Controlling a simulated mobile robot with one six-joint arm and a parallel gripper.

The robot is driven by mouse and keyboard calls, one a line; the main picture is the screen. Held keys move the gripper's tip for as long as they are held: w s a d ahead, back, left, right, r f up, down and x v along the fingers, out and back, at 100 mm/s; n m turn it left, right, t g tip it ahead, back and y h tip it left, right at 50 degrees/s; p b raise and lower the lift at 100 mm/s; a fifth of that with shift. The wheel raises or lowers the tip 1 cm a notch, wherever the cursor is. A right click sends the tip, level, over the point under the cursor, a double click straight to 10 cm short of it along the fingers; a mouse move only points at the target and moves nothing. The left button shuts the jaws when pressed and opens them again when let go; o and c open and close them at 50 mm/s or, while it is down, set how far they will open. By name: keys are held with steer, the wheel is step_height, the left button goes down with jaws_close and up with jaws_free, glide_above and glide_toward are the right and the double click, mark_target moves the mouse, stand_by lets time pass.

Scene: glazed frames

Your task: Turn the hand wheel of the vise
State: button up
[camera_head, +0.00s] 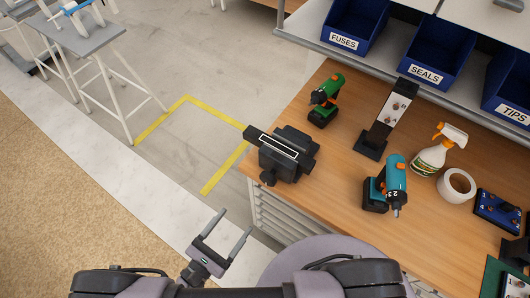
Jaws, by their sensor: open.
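The black vise (287,155) is mounted at the left front edge of the wooden workbench. Its dark bar-like jaw sticks out to the upper left over the bench edge. A small dark knob (268,177), possibly the hand wheel, shows low on its front side; I cannot make out its details. My gripper (235,222) is open and empty, with two fingers pointing up and to the right. It is in front of the bench, below and left of the vise, and apart from it.
Blue bins (358,25) line the shelf behind.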

mark_target(266, 182)
steer(key=shift+n, duration=0.4)
steer(key=x, duration=1.7)
steer(key=shift+d+f, duration=0.1)
steer(key=shift+d, duration=0.2)
steer(key=c, duration=1.3)
